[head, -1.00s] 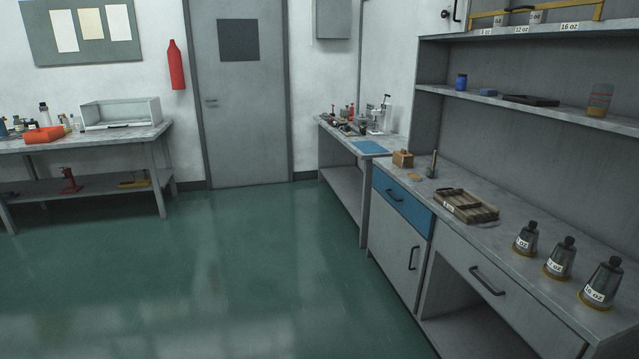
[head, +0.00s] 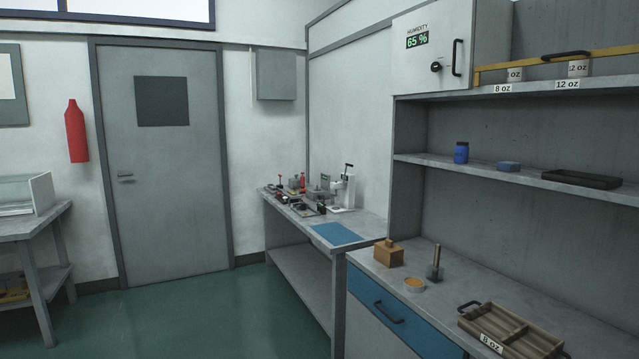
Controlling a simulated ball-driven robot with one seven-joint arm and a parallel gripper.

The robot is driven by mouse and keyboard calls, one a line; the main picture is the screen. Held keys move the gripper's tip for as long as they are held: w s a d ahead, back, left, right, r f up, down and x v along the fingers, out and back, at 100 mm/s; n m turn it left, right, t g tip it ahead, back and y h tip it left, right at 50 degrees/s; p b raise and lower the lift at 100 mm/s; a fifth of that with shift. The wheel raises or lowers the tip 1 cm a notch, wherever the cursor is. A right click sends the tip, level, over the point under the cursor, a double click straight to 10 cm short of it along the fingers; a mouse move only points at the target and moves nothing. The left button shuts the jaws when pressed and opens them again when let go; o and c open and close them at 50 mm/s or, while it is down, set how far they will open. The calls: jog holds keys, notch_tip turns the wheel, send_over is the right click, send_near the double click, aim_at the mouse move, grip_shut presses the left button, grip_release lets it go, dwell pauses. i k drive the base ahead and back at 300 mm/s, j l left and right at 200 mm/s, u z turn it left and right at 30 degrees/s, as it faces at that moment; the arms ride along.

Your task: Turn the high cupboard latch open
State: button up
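The high cupboard (head: 420,72) is a white box at the upper right, above the shelves. Its door is shut and bears a green humidity display (head: 417,40) reading 65 %. The latch (head: 436,67) is a small black knob on the door's front, left of a black vertical handle (head: 457,57). The latch's exact turn is too small to tell. My gripper is not in view.
A counter with a blue drawer (head: 395,312) runs below the shelves, holding a wooden box (head: 389,253), a small tool (head: 434,264) and a slatted tray (head: 510,334). A yellow bar (head: 560,58) crosses the top shelf. Green floor (head: 220,320) lies clear at left.

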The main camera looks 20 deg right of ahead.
aim_at(437, 67)
jog(key=i, duration=0.95)
jog(key=i+z, duration=0.1)
jog(key=i, duration=0.8)
